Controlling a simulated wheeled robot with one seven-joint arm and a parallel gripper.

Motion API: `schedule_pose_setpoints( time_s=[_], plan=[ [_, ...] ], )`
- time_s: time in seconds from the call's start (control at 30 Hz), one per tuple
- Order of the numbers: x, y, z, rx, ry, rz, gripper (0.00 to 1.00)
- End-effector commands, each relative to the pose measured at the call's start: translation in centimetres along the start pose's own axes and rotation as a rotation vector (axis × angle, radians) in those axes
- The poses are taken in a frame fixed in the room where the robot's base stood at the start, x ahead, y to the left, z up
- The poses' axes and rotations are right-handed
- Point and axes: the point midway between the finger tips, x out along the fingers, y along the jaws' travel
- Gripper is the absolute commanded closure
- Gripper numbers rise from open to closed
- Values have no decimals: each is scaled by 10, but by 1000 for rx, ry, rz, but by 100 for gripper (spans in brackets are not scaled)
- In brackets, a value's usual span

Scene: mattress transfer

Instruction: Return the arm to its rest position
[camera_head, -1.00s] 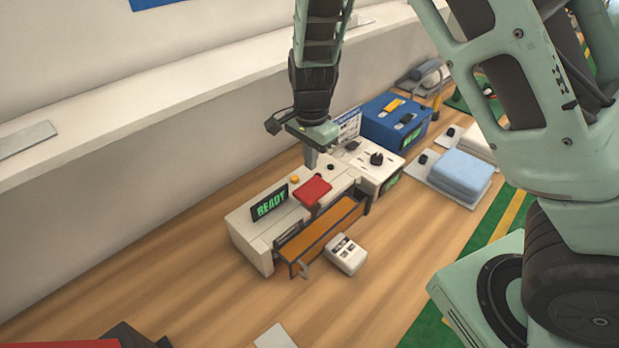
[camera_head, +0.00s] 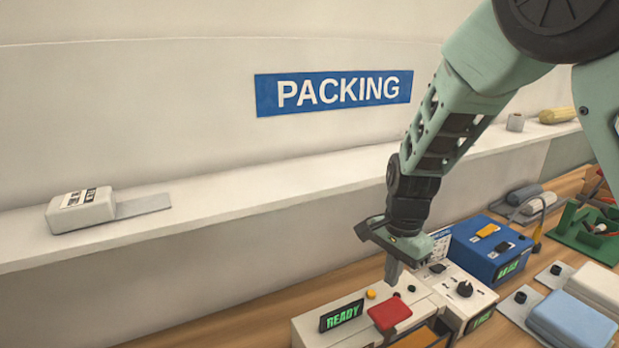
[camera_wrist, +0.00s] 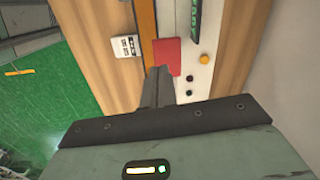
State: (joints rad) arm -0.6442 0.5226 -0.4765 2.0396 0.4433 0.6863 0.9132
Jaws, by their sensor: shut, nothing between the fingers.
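My arm reaches down from the upper right in the head view. My gripper (camera_head: 393,278) is shut and empty, its fingertips pointing down over the white machine with the READY display (camera_head: 341,316), close to the machine's red pad (camera_head: 389,314). In the wrist view my closed fingers (camera_wrist: 157,88) show just beside the red pad (camera_wrist: 166,55). I cannot tell how much height separates the fingertips from the machine. The arm is stretched out over the work surface.
A white labelled box (camera_head: 80,211) sits on a grey plate on the wall shelf (camera_head: 250,192), below the PACKING sign (camera_head: 333,92). A blue machine (camera_head: 490,251) and blue pad (camera_head: 572,321) stand to the right. Another labelled box (camera_wrist: 126,45) lies beside the machine.

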Motion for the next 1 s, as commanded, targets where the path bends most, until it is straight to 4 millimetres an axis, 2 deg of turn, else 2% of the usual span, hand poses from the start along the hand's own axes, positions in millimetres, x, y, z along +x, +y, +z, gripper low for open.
schedule_pose_setpoints(
  time_s=[0.03, 0.17, 0.2, 0.3, 0.4, 0.5, 0.6, 0.73, 1.0],
  plan=[
    [5, 10, 20, -103, -36, -5, 100],
    [5, 47, 84, -507, -108, -28, 100],
    [3, 62, 102, -650, -117, -39, 100],
    [2, 101, 139, -1002, -110, -57, 100],
    [4, 136, 162, -1306, -71, -58, 100],
    [8, 163, 173, -1529, -28, -43, 100],
    [11, 179, 177, -1663, 3, -26, 100],
    [11, 186, 178, -1725, 18, -16, 100],
    [10, 185, 179, -1723, 16, -16, 100]
  ],
)
